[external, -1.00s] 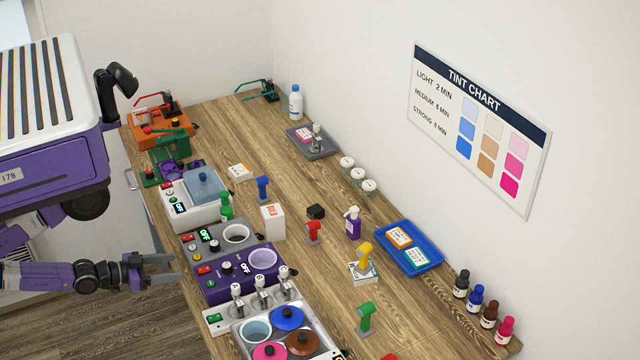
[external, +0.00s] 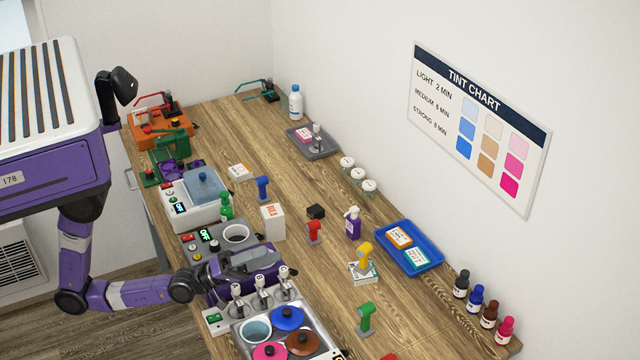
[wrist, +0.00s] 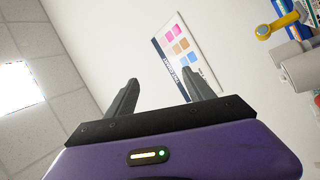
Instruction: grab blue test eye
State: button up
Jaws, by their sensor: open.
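The blue test eye (external: 262,188) stands upright on the wooden bench, beyond the white box and right of the white bath with the blue lid. The blue test eye is not visible in the wrist view.
Red (external: 314,231), yellow (external: 364,255) and green (external: 365,318) test eyes stand to the right. A white box (external: 273,222) and a green spray bottle (external: 226,206) stand near the blue one. A blue tray (external: 432,268) lies by the wall, below the tint chart (external: 480,130).

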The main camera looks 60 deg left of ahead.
jog(key=w+a+r+n+t+y+p, duration=0.2)
jog(key=w+a+r+n+y, duration=0.1)
jog(key=w+a+n+y, duration=0.5)
jog(key=w+a+r+n+t+y+p, duration=0.2)
jog(key=w+a+n+y, duration=0.3)
jog(key=w, duration=0.5)
jog(key=w+a+n+g+y+p, duration=0.1)
jog(key=w+a+n+g+y, duration=0.2)
jog(key=a+n+y, duration=0.55)
jog(key=w+a+n+g+y, duration=0.3)
jog(key=a+n+g, duration=0.15)
jog(key=a, duration=0.65)
jog(key=n+g+y+b, duration=0.2)
jog(key=n+g+b, duration=0.2)
jog(key=n+g, duration=1.3)
send_over(258, 179)
jog(key=w+d, duration=0.4)
notch_tip(258, 179, down, 12)
jog(key=n+t, duration=0.1)
jog(key=t, duration=0.1)
jog(key=s+d+f+n+g+h+b, duration=0.2)
jog(key=d+f+n+g+h, duration=0.15)
jog(key=f, duration=0.25)
jog(key=shift+n, duration=0.25)
jog(key=x, duration=1.1)
jog(key=shift+s+a+f, duration=0.15)
jog(key=shift+f, duration=0.15)
grip_shut()
